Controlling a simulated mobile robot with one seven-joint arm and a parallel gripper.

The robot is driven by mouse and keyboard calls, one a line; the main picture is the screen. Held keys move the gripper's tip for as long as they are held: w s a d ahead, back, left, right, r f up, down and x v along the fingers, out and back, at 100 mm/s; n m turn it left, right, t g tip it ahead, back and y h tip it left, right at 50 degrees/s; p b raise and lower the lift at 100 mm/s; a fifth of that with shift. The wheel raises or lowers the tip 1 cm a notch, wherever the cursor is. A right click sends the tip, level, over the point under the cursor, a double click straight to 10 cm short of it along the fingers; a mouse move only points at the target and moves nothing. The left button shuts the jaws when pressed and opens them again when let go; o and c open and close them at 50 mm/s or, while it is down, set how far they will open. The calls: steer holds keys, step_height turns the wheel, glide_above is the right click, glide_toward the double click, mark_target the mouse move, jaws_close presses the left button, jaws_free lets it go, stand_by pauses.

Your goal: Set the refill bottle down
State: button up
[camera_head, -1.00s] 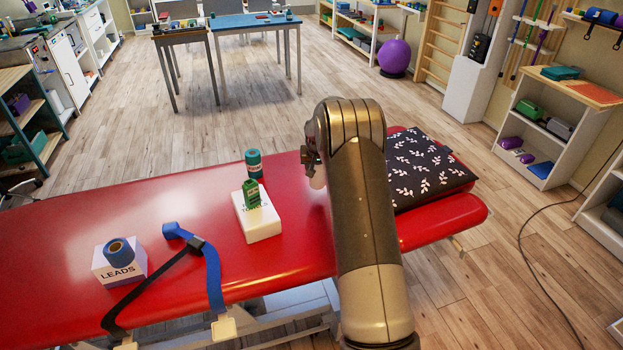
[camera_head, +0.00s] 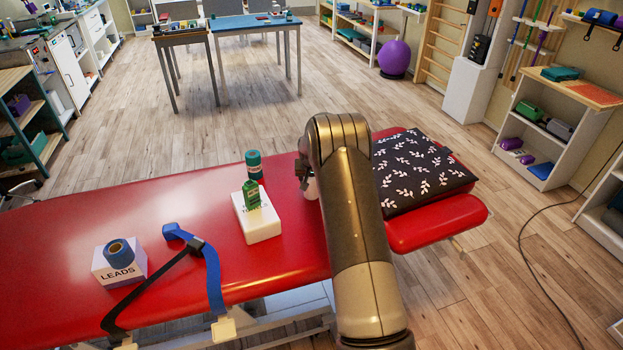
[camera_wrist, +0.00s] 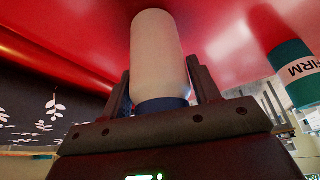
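The refill bottle (camera_wrist: 158,60) is pale cream with a dark blue band at its gripper end. In the wrist view it stands between the two dark fingers of my gripper (camera_wrist: 160,72), which press against its sides. In the head view, my gripper (camera_head: 303,168) is over the red treatment table (camera_head: 180,200), left of the patterned pillow. A pale part of the bottle (camera_head: 312,189) shows below it, mostly hidden by my arm. I cannot tell whether the bottle's far end touches the table.
Left of my gripper, a white box (camera_head: 262,224) bears a green bottle (camera_head: 251,194); a teal roll (camera_head: 254,164) stands behind it. The patterned pillow (camera_head: 420,170) is to the right. A LEADS box (camera_head: 118,268) with blue tape and a blue strap (camera_head: 213,275) lie further left.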

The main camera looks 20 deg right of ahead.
steer(key=o, duration=0.3)
steer(key=shift+r, duration=0.2)
steer(key=s+a+f+v, duration=0.1)
steer(key=s+v, duration=0.1)
steer(key=v, duration=1.1)
steer(key=s+a+f+v, duration=0.1)
steer(key=v, duration=1.2)
steer(key=s+a+r+n+t, duration=0.1)
steer(key=s+a+r, duration=0.1)
steer(key=s+r, duration=0.4)
steer(key=s+a+r+n, duration=0.1)
steer(key=s+a+r, duration=0.15)
steer(key=s, duration=0.55)
steer(key=shift+n+y, duration=0.7)
steer(key=shift+n, duration=0.1)
steer(key=s+a, duration=0.1)
steer(key=s, duration=0.7)
steer(key=s+a, duration=0.1)
steer(key=s, duration=0.8)
steer(key=s+a, duration=0.2)
steer(key=s, duration=0.6)
steer(key=shift+s+r, duration=0.25)
steer(key=shift+r, duration=0.15)
